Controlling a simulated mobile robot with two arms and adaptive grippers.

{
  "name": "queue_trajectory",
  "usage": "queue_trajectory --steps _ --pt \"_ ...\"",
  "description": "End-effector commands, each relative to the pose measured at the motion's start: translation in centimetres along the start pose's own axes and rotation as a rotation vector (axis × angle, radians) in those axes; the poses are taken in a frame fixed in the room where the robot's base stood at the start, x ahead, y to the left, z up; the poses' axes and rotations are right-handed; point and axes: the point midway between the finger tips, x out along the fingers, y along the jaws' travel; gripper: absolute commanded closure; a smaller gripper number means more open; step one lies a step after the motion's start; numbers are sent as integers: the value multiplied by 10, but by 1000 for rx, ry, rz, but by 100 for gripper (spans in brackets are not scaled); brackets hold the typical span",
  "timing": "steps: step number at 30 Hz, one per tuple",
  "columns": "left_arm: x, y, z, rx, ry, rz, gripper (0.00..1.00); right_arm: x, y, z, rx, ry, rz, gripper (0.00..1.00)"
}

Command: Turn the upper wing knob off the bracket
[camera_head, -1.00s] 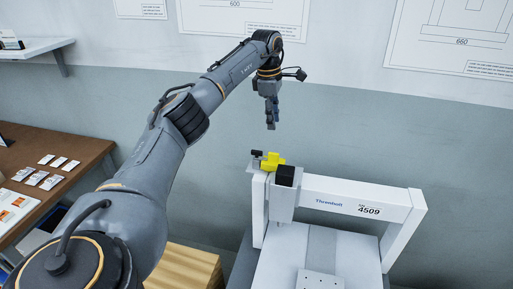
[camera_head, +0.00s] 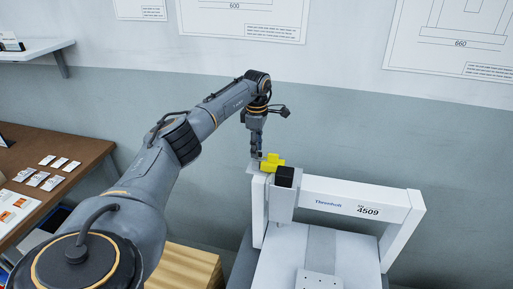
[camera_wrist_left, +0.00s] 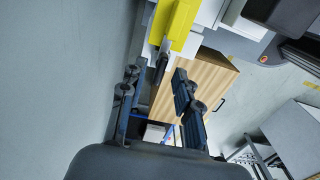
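The dark wing knob (camera_wrist_left: 162,62) sticks out beside a yellow part in the left wrist view. It lies ahead of my left gripper (camera_wrist_left: 155,88), in line with the gap between the fingers. The fingers are apart and empty; I cannot tell whether either touches the knob. In the head view my left gripper (camera_head: 257,156) points down at the knob's place and hides most of it. The yellow part (camera_head: 273,161) sits at the top left of the gantry, by a pale bracket plate (camera_head: 254,168). Only one knob is clearly visible. My right gripper is not in view.
The white gantry (camera_head: 338,196) with a black block (camera_head: 285,176) stands close right of my left gripper. A wooden crate (camera_head: 187,267) lies below. A brown table (camera_head: 45,155) with cards is at the left. The wall is behind.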

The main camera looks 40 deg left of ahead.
Motion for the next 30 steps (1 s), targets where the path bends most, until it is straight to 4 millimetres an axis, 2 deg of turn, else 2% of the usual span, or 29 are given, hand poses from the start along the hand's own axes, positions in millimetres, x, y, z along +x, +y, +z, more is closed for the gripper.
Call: queue_trajectory --steps 4,12,17,30 --pt "8 0 0 0 0 0 68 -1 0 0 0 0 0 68" --pt "9 0 0 0 0 0 68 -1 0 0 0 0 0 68" --pt "9 0 0 0 0 0 100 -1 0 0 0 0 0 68" --pt "8 0 0 -39 -1 0 100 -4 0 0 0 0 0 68"
